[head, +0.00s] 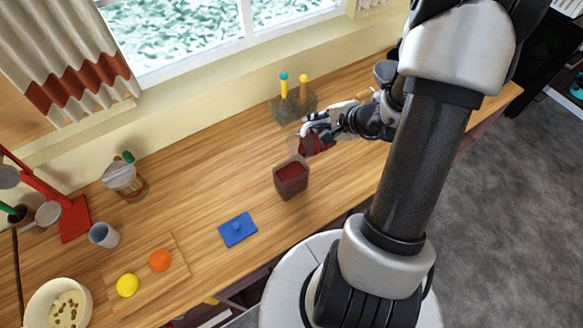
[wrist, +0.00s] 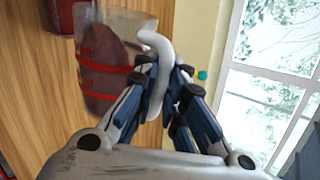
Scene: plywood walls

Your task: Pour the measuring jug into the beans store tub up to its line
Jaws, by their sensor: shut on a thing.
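The measuring jug (wrist: 103,62) is clear with red bands and holds dark red beans. Its white handle is between the fingers of my gripper (wrist: 164,72), which is shut on it. In the head view the jug (head: 318,145) is just behind and right of the beans store tub (head: 291,190), near its rim height or above; its exact tilt is unclear. The tub is a clear, open, square container with dark red beans inside; its line cannot be made out. Part of the tub also shows at the top left of the wrist view (wrist: 62,14). My gripper (head: 313,129) is partly hidden in the head view.
A blue lid (head: 238,229) lies left of the tub. A clear holder (head: 286,108) with yellow-handled utensils stands behind the jug. A board with an orange (head: 160,260) and a lemon (head: 127,285), a grey cup (head: 104,235) and a jar (head: 125,181) are farther left.

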